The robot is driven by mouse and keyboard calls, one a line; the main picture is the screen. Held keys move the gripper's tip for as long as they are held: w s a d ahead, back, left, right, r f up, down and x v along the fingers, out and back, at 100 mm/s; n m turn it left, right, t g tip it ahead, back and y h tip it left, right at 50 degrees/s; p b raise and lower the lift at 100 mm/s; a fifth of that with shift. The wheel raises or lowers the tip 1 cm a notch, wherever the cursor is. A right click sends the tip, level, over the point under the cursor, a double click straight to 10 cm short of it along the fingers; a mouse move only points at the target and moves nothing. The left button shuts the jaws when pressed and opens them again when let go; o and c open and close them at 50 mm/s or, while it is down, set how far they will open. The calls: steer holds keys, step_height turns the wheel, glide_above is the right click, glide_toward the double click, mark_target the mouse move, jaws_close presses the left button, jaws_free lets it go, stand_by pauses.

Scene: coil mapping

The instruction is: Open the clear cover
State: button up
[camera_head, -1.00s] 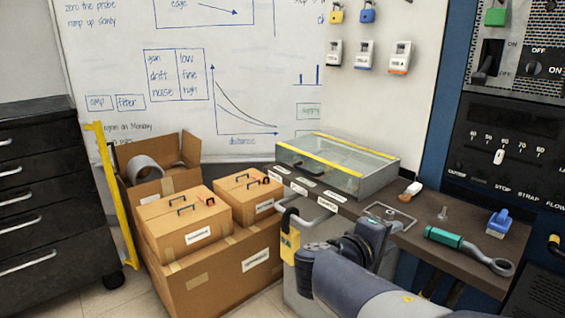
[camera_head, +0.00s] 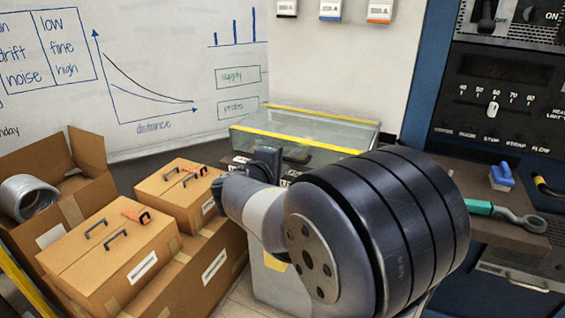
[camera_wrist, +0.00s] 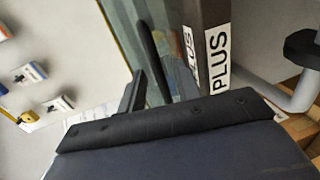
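The clear cover (camera_head: 335,129) is a glass-like lid with yellow edge strips on a low case on the bench. It looks shut. My arm hides the case's front right part. My gripper (camera_head: 262,160) is at the front edge of the case, seen small past my wrist. In the wrist view, the dark fingers of my gripper (camera_wrist: 148,75) lie close beside a clear panel (camera_wrist: 120,22) with a yellowish edge. A bench edge with PLUS labels (camera_wrist: 217,55) is right of them. I cannot tell whether the fingers touch the cover or how far apart they are.
Cardboard boxes (camera_head: 115,250) with black handles stand at the left. A grey bar (camera_wrist: 295,95) sits off the bench edge in the wrist view. A green-handled tool (camera_head: 510,214) and a blue item (camera_head: 501,177) lie on the right of the bench. A control panel (camera_head: 505,100) stands behind.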

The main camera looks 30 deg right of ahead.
steer(key=shift+d, duration=0.15)
steer(key=shift+c, duration=0.3)
jaws_close()
